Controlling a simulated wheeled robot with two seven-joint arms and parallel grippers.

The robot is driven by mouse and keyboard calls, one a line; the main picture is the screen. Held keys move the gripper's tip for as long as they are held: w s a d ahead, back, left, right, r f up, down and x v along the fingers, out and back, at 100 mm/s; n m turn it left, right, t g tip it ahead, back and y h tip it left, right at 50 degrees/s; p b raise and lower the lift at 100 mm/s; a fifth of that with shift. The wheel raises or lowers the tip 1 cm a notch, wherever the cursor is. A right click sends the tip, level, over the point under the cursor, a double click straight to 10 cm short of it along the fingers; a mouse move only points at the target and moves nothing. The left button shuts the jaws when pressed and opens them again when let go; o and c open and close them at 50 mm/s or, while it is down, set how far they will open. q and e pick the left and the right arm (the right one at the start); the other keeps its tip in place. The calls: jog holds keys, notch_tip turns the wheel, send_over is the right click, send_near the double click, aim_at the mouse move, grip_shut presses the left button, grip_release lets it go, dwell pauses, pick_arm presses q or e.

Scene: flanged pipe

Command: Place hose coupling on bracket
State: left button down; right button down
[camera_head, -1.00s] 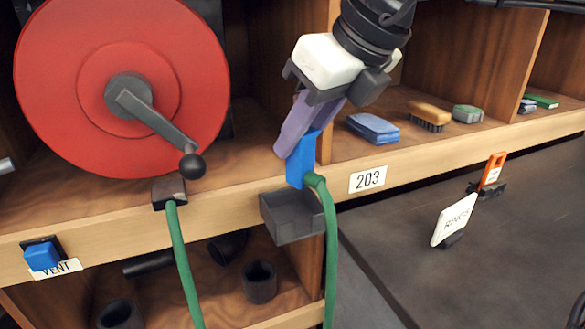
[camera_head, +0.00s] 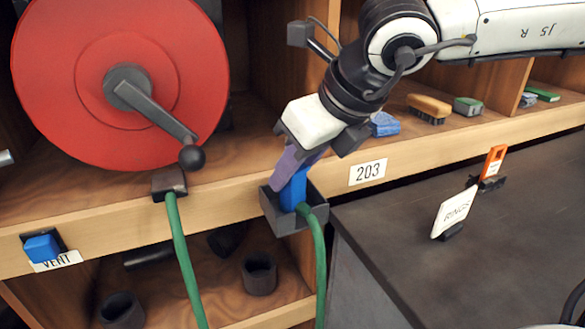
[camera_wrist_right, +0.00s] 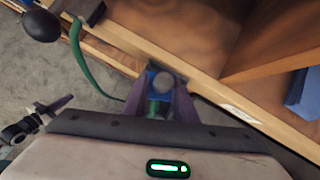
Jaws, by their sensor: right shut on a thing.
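The blue hose coupling (camera_head: 294,188) with the green hose (camera_head: 319,252) on it is between the purple fingers of my right gripper (camera_head: 288,172). The gripper is shut on it. The coupling is tilted, with its lower end at the mouth of the dark grey bracket (camera_head: 282,225) on the shelf edge. I cannot tell whether it touches the bracket's inside. In the right wrist view the coupling (camera_wrist_right: 160,92) shows between the fingers, with the bracket partly hidden behind it.
A red hose reel (camera_head: 115,85) with a crank stands at left, above the second green hose end. A 203 label (camera_head: 367,172) is right of the bracket. A blue VENT piece (camera_head: 42,248) sits at far left. A dark table (camera_head: 400,250) with a RINGS sign (camera_head: 455,212) is at right.

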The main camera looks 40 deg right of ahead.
jog(key=c, duration=1.4)
grip_release()
jog(key=shift+c, duration=0.2)
jog(key=shift+r+p, duration=0.35)
jog(key=shift+p, duration=0.15)
jog(key=v, duration=1.1)
jog(key=shift+s+r, duration=0.2)
jog(key=shift+s, duration=0.05)
